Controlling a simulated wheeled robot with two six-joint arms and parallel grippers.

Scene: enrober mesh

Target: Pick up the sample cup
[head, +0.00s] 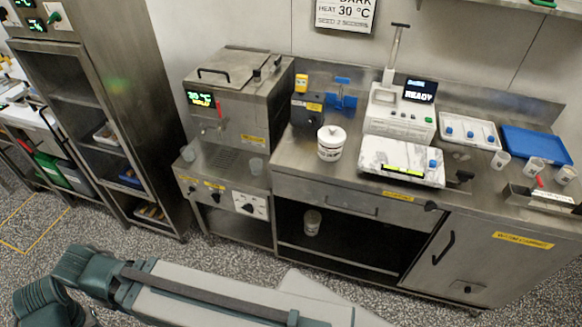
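Several small cups are in the head view, and I cannot tell which one is the sample cup. A small translucent cup (256,166) stands on the right of the front ledge of the steel machine (232,95). Another small cup (188,153) is at the left of that ledge. More small cups, a left one (500,160), a middle one (534,165) and a right one (565,174), stand at the right end of the counter. Part of my own arm crosses the bottom of the view, away from the cups. I see no gripper fingers of either hand.
A jar (312,222) stands on the open shelf below. The floor (200,258) in front is clear.

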